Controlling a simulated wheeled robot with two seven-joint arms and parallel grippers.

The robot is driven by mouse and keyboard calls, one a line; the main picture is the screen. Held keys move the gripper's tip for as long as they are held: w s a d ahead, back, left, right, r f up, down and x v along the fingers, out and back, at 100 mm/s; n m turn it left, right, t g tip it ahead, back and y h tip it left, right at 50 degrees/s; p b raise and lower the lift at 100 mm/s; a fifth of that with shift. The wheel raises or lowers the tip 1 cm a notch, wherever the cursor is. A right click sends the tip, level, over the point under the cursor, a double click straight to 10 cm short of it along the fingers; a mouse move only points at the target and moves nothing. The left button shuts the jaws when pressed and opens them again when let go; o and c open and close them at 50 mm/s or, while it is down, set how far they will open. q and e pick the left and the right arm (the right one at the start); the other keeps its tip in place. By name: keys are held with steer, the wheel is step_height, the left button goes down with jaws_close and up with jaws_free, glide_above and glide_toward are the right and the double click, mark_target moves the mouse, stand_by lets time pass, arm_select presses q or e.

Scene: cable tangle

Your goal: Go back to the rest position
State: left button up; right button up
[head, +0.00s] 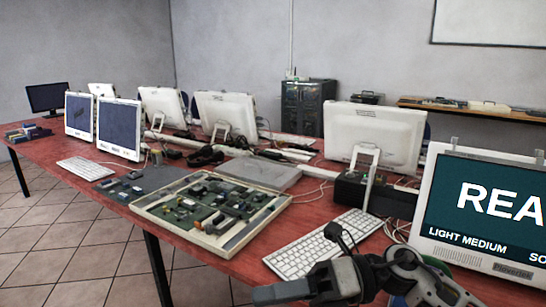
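My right gripper (290,290) is at the bottom of the head view, in front of the red table's near edge. Its arm comes in from the right corner. The gripper is dark grey and seen from the side, so I cannot tell whether it is open or shut. No object shows in it. A small black part with a thin dark cable stands up above it, over the white keyboard (322,243). My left gripper is not in view.
The red table (130,215) holds an open tray of circuit boards (212,210), several white monitors (375,135), cables and a black box (378,193). A lit screen (485,205) stands close at the right. Tiled floor (60,245) is clear at the left front.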

steer(key=w+d+f+m+t+h, duration=0.1)
steer(key=d+f+m+t+h, duration=0.3)
steer(key=m+t, duration=0.9)
steer(key=w+d+f+m+t+h, duration=0.3)
steer(key=m+t, duration=0.4)
steer(key=m, duration=1.2)
steer(key=s+d+f+m+g+h, duration=0.3)
steer(key=s+f+m, duration=0.2)
steer(key=s+f, duration=0.2)
steer(key=s+d+f+m+g+h+p, duration=0.1)
steer(key=s+d+f+m+g+h, duration=0.2)
steer(key=f, duration=0.7)
steer(key=s+m, duration=0.2)
steer(key=s, duration=0.1)
steer(key=shift+s+d+f+m+g+h, duration=0.25)
steer(key=shift+s+d+m+g+h, duration=0.05)
steer(key=shift+s+m+h, duration=0.1)
